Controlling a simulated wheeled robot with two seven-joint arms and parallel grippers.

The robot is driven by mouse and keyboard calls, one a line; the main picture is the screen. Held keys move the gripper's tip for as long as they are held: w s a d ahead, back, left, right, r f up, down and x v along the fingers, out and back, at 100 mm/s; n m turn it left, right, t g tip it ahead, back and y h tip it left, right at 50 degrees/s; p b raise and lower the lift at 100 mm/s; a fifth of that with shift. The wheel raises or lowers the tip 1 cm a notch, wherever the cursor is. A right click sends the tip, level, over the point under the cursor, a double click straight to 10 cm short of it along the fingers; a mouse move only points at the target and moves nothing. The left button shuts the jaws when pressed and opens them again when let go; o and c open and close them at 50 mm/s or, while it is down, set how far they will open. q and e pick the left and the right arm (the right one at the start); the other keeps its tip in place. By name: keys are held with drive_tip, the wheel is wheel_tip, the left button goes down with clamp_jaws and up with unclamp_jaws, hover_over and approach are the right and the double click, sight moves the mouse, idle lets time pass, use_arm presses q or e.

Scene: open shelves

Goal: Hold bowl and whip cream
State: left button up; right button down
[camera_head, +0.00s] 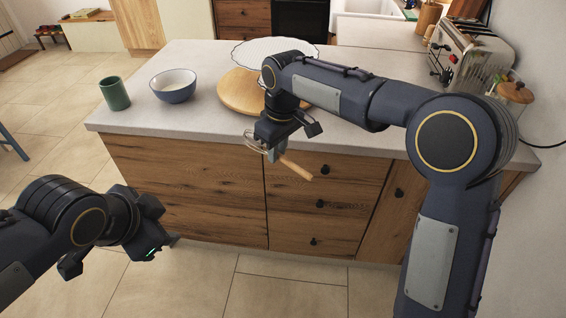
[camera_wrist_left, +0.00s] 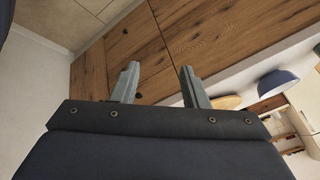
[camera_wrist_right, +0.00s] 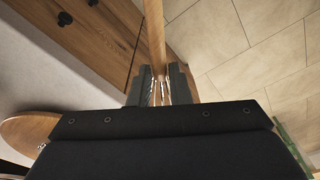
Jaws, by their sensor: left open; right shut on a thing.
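A blue bowl (camera_head: 173,86) with a pale inside stands upright on the grey counter, left of the round wooden board. It also shows at the right of the left wrist view (camera_wrist_left: 277,84). My right gripper (camera_head: 272,150) is shut on a whisk (camera_head: 296,169) with wire loops and a wooden handle. It holds the whisk in front of the counter's front edge, above the floor. In the right wrist view the handle (camera_wrist_right: 155,35) extends away from the fingers. My left gripper (camera_head: 162,243) is open and empty, low in front of the wooden cabinet. I cannot make out any cream clearly.
A green cup (camera_head: 115,93) stands left of the bowl near the counter's left end. The round wooden board (camera_head: 238,97) and a white scalloped plate (camera_head: 285,47) lie to the right. A toaster (camera_head: 470,55) stands at the back right. The counter front near the bowl is clear.

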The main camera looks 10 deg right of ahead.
use_arm(q)
drive_tip(key=w+d+r+m+t, duration=0.1)
drive_tip(key=w+d+r+m, duration=0.2)
drive_tip(key=w+d+m, duration=0.35)
drive_tip(key=m+t+h, duration=0.1)
drive_tip(key=m+t, duration=0.1)
drive_tip(key=m, duration=0.8)
approach(292, 167)
drive_tip(key=x, duration=0.9)
drive_tip(key=shift+w, duration=0.1)
clamp_jaws()
use_arm(e)
drive_tip(key=c, duration=1.3)
unclamp_jaws()
drive_tip(key=shift+r, duration=0.1)
